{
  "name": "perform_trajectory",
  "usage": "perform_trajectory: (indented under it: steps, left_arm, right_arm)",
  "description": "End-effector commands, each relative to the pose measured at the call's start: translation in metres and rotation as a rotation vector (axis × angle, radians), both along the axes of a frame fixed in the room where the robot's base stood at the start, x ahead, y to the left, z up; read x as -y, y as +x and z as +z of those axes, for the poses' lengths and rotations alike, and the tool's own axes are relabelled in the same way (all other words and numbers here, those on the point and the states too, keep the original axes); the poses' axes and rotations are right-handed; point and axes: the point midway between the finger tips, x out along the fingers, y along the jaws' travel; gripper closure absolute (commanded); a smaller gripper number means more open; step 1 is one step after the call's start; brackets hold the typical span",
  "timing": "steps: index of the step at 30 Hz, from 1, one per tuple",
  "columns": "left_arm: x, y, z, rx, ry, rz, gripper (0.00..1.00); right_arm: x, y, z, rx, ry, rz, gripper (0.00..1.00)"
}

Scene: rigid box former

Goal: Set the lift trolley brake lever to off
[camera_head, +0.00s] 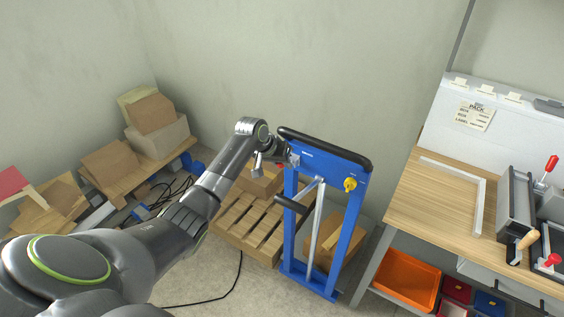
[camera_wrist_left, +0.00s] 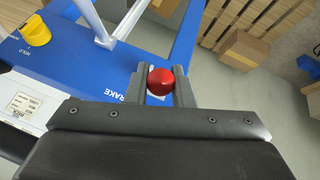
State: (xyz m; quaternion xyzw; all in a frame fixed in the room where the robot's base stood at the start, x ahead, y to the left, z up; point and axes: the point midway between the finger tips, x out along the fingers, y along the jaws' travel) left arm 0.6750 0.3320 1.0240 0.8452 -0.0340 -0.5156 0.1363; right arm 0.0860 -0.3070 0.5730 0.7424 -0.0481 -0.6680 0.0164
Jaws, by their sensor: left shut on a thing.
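The lift trolley (camera_head: 355,225) is a blue upright frame with a black top handle, standing right of centre in the head view. In the left wrist view its blue panel (camera_wrist_left: 85,75) carries the word BRAKE beside a red ball knob (camera_wrist_left: 160,81), the end of the brake lever. My left gripper (camera_wrist_left: 161,88) has its two dark fingers on either side of the knob and is shut on it. In the head view the left gripper (camera_head: 287,158) is at the trolley's upper left corner, and the knob is hidden there. The lever's shaft and any off mark are not visible. My right gripper is not in view.
A yellow knob (camera_head: 350,184) sits on the panel's right; it also shows in the wrist view (camera_wrist_left: 36,32) near the word HOLD. A wooden pallet (camera_head: 245,222) with cartons is behind the trolley. A workbench (camera_head: 430,200) stands close on the right.

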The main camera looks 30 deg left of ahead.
Motion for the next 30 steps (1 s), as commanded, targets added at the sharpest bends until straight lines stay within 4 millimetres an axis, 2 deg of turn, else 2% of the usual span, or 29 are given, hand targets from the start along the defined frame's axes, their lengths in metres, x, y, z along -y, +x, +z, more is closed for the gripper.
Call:
perform_trajectory:
  steps: [7, 8, 13, 23, 30]
  left_arm:
    - [-0.001, -0.001, 0.0, -0.003, 0.0, 0.0, 1.0]
    - [-0.001, -0.001, 0.0, -0.004, 0.001, 0.001, 0.77]
    - [-0.001, -0.001, 0.0, -0.003, 0.0, 0.0, 0.57]
    - [-0.001, -0.002, 0.001, -0.003, 0.0, 0.002, 0.57]
    - [-0.007, -0.013, 0.021, 0.0, 0.003, 0.002, 0.57]
  right_arm:
    - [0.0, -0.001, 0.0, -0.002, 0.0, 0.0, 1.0]
    - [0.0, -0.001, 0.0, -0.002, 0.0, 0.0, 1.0]
    - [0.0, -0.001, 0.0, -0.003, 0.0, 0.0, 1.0]
    - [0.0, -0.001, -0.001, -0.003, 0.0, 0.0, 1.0]
    - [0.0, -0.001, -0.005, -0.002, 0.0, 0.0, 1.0]
